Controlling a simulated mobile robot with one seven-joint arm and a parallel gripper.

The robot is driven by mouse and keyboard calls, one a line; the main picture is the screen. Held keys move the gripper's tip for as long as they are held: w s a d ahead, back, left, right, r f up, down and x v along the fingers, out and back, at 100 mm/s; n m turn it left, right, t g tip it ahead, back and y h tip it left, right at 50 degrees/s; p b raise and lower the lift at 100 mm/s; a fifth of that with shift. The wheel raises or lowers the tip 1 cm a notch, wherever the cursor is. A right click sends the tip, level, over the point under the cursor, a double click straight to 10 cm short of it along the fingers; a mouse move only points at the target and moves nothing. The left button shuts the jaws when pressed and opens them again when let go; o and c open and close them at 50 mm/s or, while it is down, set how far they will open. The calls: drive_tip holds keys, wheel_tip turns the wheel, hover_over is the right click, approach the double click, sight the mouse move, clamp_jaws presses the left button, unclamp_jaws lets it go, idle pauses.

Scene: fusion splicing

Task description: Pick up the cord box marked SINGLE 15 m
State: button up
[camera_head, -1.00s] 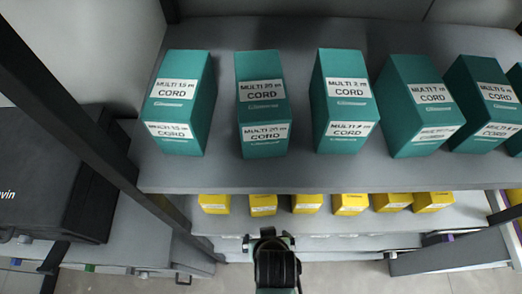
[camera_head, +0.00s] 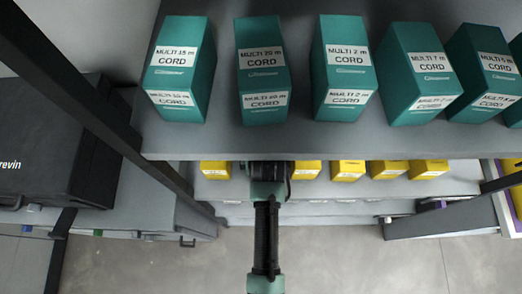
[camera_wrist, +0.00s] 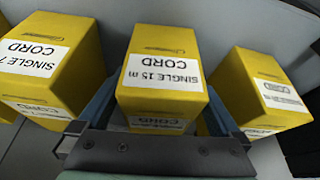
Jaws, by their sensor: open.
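The yellow cord box marked SINGLE 15 m (camera_wrist: 162,75) is in the middle of the wrist view, its label upside down in the picture. My gripper (camera_wrist: 160,108) is open, with one finger on the left and one on the right of this box. The box stands between the fingers; I cannot tell whether either finger touches it. In the head view my gripper (camera_head: 268,172) is at the front of the lower shelf's row of yellow boxes and hides the box behind it.
Yellow boxes stand close on both sides, one marked SINGLE 7 (camera_wrist: 45,60) at left and one with an unclear label (camera_wrist: 262,90) at right. Above is an upper shelf (camera_head: 300,140) with several teal MULTI boxes (camera_head: 345,65). A dark post (camera_head: 90,110) stands at left.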

drive_tip(key=shift+w+a, duration=0.1)
drive_tip(key=shift+w, duration=0.8)
drive_tip(key=shift+w+f, duration=0.3)
drive_tip(key=shift+f, duration=0.2)
drive_tip(key=c, duration=1.5)
